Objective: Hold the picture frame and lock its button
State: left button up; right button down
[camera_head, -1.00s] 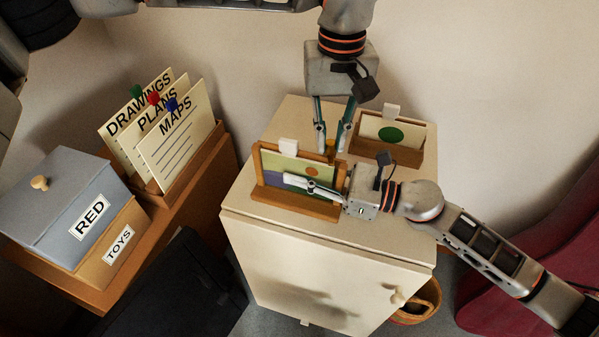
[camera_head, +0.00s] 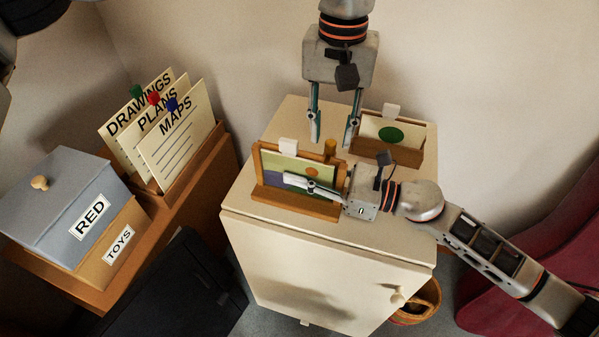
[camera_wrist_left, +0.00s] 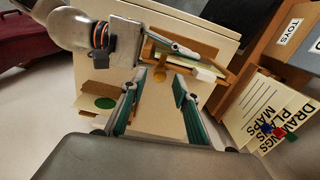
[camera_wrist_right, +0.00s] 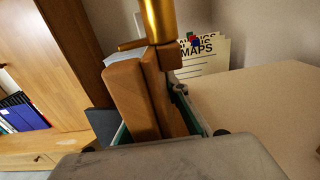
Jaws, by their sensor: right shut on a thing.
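The picture frame (camera_head: 290,207) stands on the cream cabinet, wooden-edged, with a green, purple and orange picture and a white tab on top. My right gripper (camera_head: 314,188) is shut on its right side; the right wrist view shows the wooden edge (camera_wrist_right: 134,95) between the fingers. A brass button (camera_head: 330,148) stands at the frame's top right corner; it looms large in the right wrist view (camera_wrist_right: 159,18). My left gripper (camera_head: 333,140) is open and empty just behind and above the button, fingers pointing down, apart from it. The left wrist view shows its spread fingers (camera_wrist_left: 154,105).
A second wooden holder (camera_head: 412,155) with a green-oval card stands at the cabinet's back right. A wall rises behind. Left are a file rack (camera_head: 215,160) with labelled cards and a grey RED box (camera_head: 60,190). A basket (camera_head: 425,305) stands below right.

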pick_arm(q)
jog(key=shift+r, duration=2.05)
pick_arm(e)
jog(key=c, duration=1.9)
grip_release()
jog(key=shift+d, duration=0.1)
jog(key=v, duration=1.2)
pick_arm(q)
jog(key=shift+s, duration=0.1)
pick_arm(e)
jog(key=shift+s, duration=0.1)
